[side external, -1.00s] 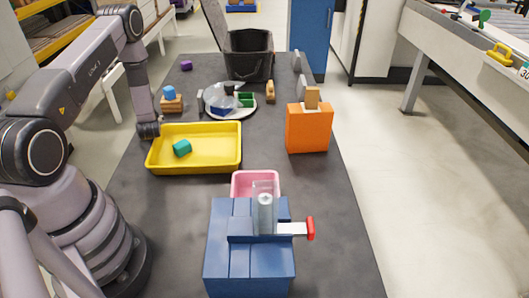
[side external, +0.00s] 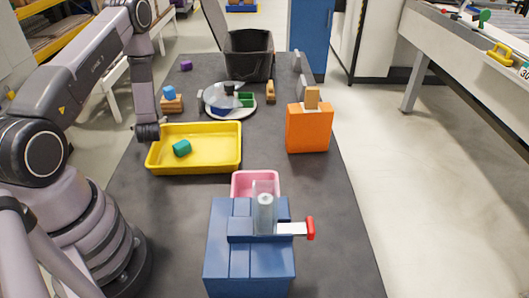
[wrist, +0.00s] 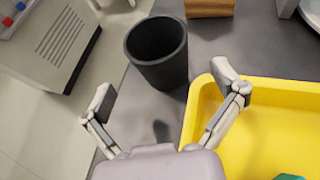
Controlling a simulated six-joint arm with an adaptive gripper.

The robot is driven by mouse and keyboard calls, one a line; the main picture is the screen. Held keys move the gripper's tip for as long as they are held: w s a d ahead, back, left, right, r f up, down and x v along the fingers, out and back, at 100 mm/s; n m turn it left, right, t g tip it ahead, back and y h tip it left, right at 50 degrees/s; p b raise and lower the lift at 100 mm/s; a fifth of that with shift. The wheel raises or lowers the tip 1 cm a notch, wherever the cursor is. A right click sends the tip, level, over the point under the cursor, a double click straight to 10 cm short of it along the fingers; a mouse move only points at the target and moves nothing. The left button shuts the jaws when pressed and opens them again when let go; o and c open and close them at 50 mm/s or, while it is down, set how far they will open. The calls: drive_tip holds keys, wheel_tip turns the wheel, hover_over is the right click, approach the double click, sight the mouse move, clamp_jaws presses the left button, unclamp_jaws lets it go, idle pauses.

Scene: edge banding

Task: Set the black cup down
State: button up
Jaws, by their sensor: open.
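The black cup (wrist: 158,55) stands upright on the dark table in the wrist view, mouth up and apparently empty. It is near the table's left edge, beside the corner of the yellow tray (wrist: 275,120). My gripper (wrist: 164,80) is open, its two fingers spread wide. The cup lies ahead of the palm, between and beyond the fingertips, with a visible gap to each finger. In the side view I cannot make out the cup, and my gripper's fingers are hidden; the yellow tray (side external: 215,160) shows there.
A wooden block (wrist: 209,8) is beyond the cup. A teal block (side external: 181,148) lies in the tray. A plate with a clear dome (side external: 225,97), an orange box (side external: 308,130), a pink bin (side external: 255,182) and a blue machine (side external: 248,265) stand on the table. A black bin (side external: 248,58) is at the back.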

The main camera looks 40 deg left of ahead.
drive_tip(key=v, duration=0.6)
wheel_tip(320, 180, up, 13)
drive_tip(key=a+n+g+y, duration=0.1)
drive_tip(key=n+g+y, duration=0.2)
drive_tip(key=n, duration=0.2)
drive_tip(key=s+d+r+n+g+h, duration=0.1)
drive_tip(key=s+d+r+n+g, duration=0.1)
drive_tip(key=s+r+n+g, duration=0.3)
drive_tip(key=s+d+r+n, duration=0.2)
drive_tip(key=r+n, duration=0.2)
drive_tip(key=r, duration=0.3)
drive_tip(key=s+d+r+n+t+h, duration=0.2)
drive_tip(key=d+r+n+t+h, duration=0.1)
drive_tip(key=d, duration=0.5)
drive_tip(key=s+d+r+n+t+h, duration=0.2)
drive_tip(key=s+d+r+h, duration=0.1)
drive_tip(key=d+h, duration=0.3)
drive_tip(key=s+d+r+n+t+h, duration=0.2)
drive_tip(key=d+r+n+t+h, duration=0.1)
drive_tip(key=d, duration=0.8)
drive_tip(key=shift+n+t+h, duration=0.3)
drive_tip(key=shift+h, duration=0.6)
drive_tip(key=shift+s, duration=0.15)
